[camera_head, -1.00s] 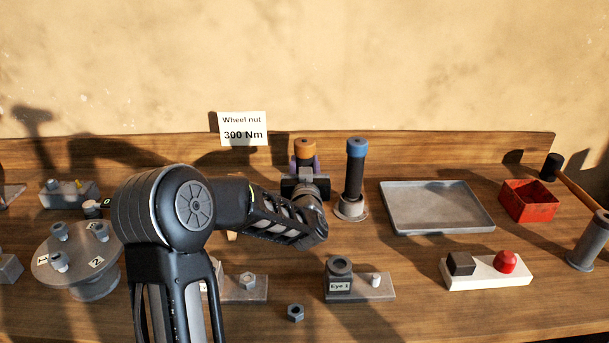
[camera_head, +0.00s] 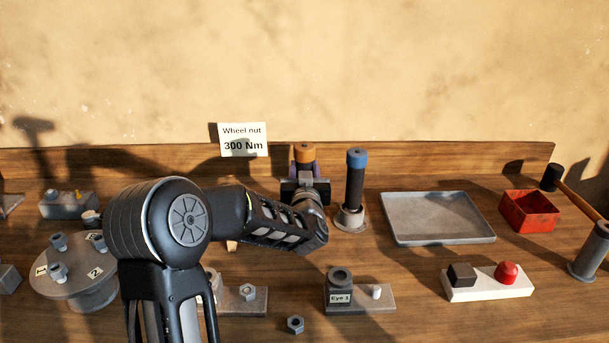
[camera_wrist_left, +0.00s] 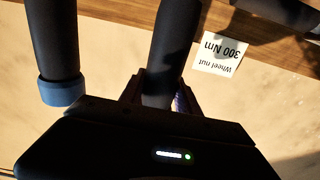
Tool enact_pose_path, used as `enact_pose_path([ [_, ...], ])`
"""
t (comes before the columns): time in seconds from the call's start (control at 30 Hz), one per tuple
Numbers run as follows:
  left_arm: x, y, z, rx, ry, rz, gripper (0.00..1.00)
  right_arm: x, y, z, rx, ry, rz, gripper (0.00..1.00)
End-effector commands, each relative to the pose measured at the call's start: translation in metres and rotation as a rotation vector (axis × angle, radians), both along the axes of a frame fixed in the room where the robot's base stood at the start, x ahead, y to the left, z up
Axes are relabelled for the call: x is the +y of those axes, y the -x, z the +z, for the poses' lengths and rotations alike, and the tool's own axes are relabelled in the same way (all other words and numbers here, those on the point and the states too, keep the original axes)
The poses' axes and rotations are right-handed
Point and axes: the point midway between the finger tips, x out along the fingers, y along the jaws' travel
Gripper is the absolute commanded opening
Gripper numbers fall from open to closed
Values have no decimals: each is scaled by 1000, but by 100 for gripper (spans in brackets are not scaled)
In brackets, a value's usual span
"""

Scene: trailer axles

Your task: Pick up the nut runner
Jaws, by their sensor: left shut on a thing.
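Two dark upright handles stand side by side near the back of the bench, one with an orange cap and one with a blue cap. I take the orange-capped tool (camera_head: 305,152) as the nut runner, though no label confirms it. My left gripper (camera_head: 305,184) is shut around its dark shaft, just below the cap. The shaft shows between the fingers in the left wrist view (camera_wrist_left: 160,85). My arm hides the tool's lower end. The blue-capped tool (camera_head: 355,188) stands upright in a round grey holder, close on the right and apart from the gripper. My right gripper is out of view.
A "Wheel nut 300 Nm" card (camera_head: 243,140) stands behind. To the right are a grey tray (camera_head: 437,238), a red bin (camera_head: 528,212) and a white button box (camera_head: 487,285). A round bolt stand (camera_head: 75,285) is at left. A loose nut (camera_head: 295,325) lies in front.

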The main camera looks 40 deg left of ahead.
Motion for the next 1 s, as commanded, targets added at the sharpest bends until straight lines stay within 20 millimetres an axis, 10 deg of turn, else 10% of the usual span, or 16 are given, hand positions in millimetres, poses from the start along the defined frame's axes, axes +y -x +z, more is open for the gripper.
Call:
enact_pose_path([
  [0.7,-1,0,143,-10,-3,-1,0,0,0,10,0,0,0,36],
  [1.0,0,0,165,-5,-3,-1,0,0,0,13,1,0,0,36],
])
